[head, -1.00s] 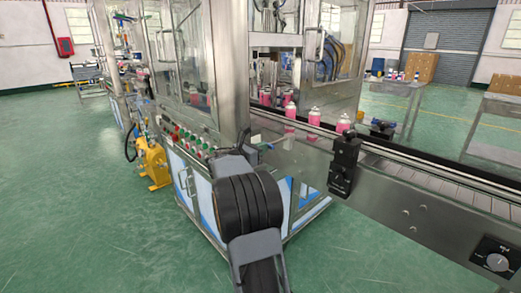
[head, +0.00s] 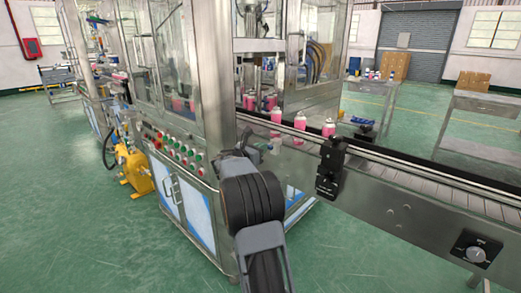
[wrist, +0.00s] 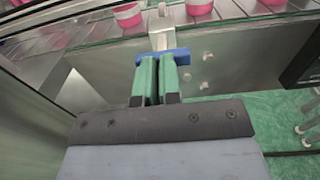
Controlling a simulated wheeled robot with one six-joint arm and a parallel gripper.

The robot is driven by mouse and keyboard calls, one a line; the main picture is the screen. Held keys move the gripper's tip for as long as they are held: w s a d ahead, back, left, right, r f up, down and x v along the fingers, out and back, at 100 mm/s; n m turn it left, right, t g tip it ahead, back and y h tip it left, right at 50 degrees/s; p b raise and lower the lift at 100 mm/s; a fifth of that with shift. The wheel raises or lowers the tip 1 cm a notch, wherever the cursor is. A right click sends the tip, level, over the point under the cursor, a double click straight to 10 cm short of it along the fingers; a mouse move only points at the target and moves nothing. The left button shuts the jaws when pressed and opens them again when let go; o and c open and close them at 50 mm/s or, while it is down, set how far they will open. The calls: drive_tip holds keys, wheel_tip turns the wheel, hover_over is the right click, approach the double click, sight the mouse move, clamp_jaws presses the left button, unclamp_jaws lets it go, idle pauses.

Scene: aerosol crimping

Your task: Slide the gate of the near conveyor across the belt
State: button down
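The gate shows in the wrist view as a metal slide (wrist: 160,30) on the belt's near edge, with a blue handle (wrist: 183,57) at its near end. My gripper (wrist: 158,62) has two green fingers close together with only a narrow gap between them. The fingertips are right at the blue handle and overlap its middle; the handle sticks out on both sides of them. Whether they touch is hard to tell. The near conveyor (head: 400,205) runs to the right.
Pink cans (head: 300,121) stand on the belt; pink can bases also show in the wrist view (wrist: 127,13). A black box (head: 330,168) and a knob panel (head: 476,250) are on the conveyor's side. The machine cabinet (head: 185,190) stands left. Green floor is open in front.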

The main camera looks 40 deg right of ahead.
drive_tip(key=s+a, duration=0.1)
drive_tip(key=a, duration=1.3)
